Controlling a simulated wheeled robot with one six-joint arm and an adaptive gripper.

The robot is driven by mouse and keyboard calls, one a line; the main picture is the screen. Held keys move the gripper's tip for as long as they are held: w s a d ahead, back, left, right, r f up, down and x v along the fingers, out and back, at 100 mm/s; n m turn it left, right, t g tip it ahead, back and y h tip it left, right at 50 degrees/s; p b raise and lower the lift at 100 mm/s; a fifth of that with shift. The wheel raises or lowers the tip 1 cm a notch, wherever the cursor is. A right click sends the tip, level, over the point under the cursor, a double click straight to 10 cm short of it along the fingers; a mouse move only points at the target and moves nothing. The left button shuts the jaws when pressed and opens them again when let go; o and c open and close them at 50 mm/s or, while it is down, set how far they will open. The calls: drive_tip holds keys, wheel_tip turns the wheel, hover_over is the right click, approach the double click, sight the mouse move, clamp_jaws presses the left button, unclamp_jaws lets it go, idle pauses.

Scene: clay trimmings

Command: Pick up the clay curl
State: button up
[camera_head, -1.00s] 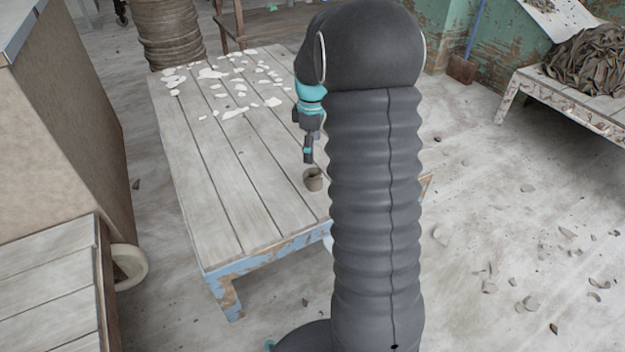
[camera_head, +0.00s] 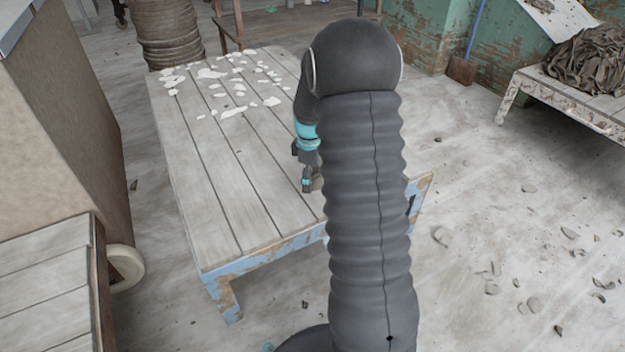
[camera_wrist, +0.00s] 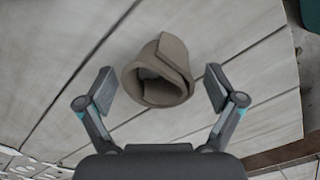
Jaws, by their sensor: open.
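The clay curl (camera_wrist: 160,72) is a brown-grey rolled strip lying on the plank table (camera_wrist: 60,50). In the wrist view it sits between and slightly beyond the two fingertips of my gripper (camera_wrist: 158,92), with a gap on each side. My gripper is open and empty. In the head view my gripper (camera_head: 307,180) is low over the right part of the table. Only a small part of the curl (camera_head: 317,183) shows there, beside the fingers; my arm and gripper hide the rest.
Several white flakes (camera_head: 238,92) lie on the far end of the table. A tall brown cabinet (camera_head: 70,130) stands at the left. A low bench with a dark heap (camera_head: 590,65) is at the right. Fragments litter the floor at right. The table's middle is clear.

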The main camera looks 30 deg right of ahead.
drive_tip(key=c, duration=1.3)
